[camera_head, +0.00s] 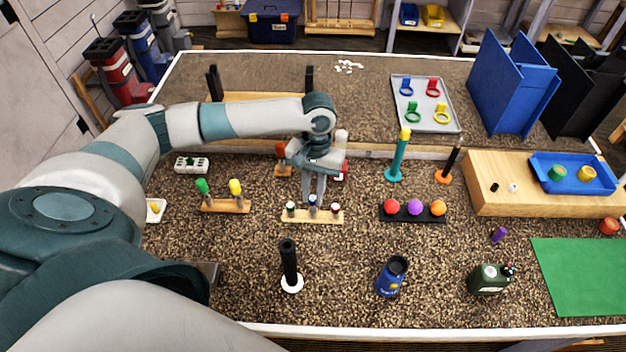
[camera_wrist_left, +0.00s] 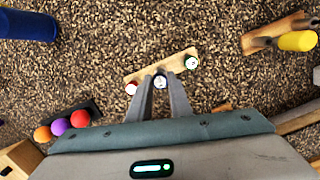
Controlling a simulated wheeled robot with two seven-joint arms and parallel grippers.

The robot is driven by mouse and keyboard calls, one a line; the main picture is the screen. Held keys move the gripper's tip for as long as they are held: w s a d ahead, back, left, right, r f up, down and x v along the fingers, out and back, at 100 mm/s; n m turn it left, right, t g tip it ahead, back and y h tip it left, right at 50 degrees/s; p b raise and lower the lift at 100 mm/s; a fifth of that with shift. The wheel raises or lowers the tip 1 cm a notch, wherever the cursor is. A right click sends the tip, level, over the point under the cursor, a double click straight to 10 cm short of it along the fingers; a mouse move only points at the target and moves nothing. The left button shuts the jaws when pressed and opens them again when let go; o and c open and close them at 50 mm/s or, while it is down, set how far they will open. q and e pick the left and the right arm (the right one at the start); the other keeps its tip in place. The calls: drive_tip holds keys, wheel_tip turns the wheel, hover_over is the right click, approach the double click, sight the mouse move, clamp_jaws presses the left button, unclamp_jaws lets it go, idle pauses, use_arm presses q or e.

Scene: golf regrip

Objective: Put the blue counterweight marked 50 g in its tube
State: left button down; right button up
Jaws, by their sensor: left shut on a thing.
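A small wooden rack (camera_head: 328,217) holds three counterweights in a row: a green one (camera_head: 291,208) at the left, a blue one (camera_head: 312,211) in the middle and a red one (camera_head: 335,209) at the right. My left gripper (camera_head: 314,198) points down and is shut on the blue one, which is at its place in the rack. In the left wrist view the fingertips (camera_wrist_left: 160,82) close around its pale top (camera_wrist_left: 160,81). The 50 g mark is too small to read. I cannot tell which upright piece is its tube. My right gripper is not in view.
A black upright grip on a white base (camera_head: 290,265) and a blue cup (camera_head: 391,276) stand nearer. A rack of coloured balls (camera_head: 414,208) is to the right, a rack with green and yellow tops (camera_head: 226,206) to the left. A teal post (camera_head: 398,157) stands behind.

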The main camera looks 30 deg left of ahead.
sight(313, 197)
use_arm(q)
drive_tip(key=shift+f, duration=1.65)
drive_tip(key=c, duration=1.5)
unclamp_jaws()
drive_tip(key=shift+c, duration=0.2)
wheel_tip(313, 197, up, 17)
drive_tip(key=w+b, duration=0.2)
drive_tip(key=b, duration=0.2)
drive_tip(key=shift+a+r, duration=0.15)
drive_tip(key=shift+a, duration=0.15)
